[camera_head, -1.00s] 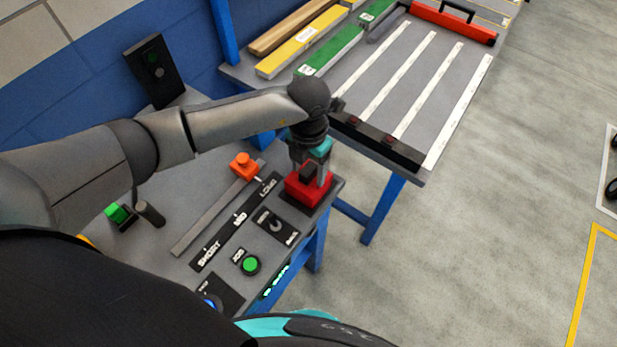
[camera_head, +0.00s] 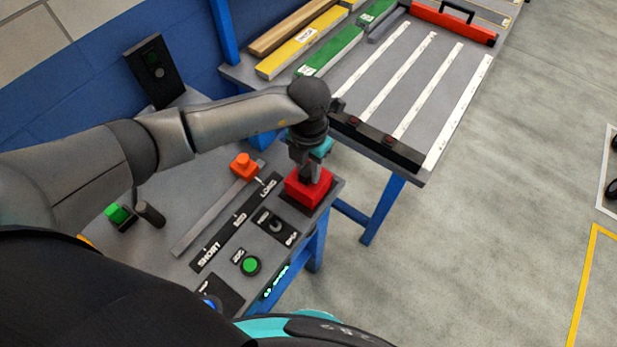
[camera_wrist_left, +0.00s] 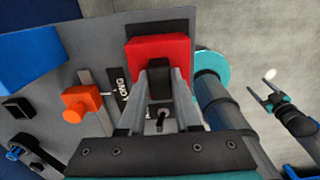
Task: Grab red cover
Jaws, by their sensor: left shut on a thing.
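The red cover (camera_head: 308,190) is a red block with a black handle on top, at the right front corner of the control panel. It also shows in the left wrist view (camera_wrist_left: 150,47), at the top centre. My left gripper (camera_head: 309,172) is above the cover, with its fingers shut on the black handle (camera_wrist_left: 159,68). The fingers partly hide the handle, and the cover sits at panel level. My right gripper (camera_wrist_left: 265,92) shows small at the right of the left wrist view, its fingers apart and empty.
The panel (camera_head: 190,212) has an orange slider knob (camera_head: 243,166), a dark selector, a green button (camera_head: 250,264) and a blue button. A green block (camera_head: 116,213) stands at the left. Another table (camera_head: 420,95) with white strips stands behind. Open floor lies to the right.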

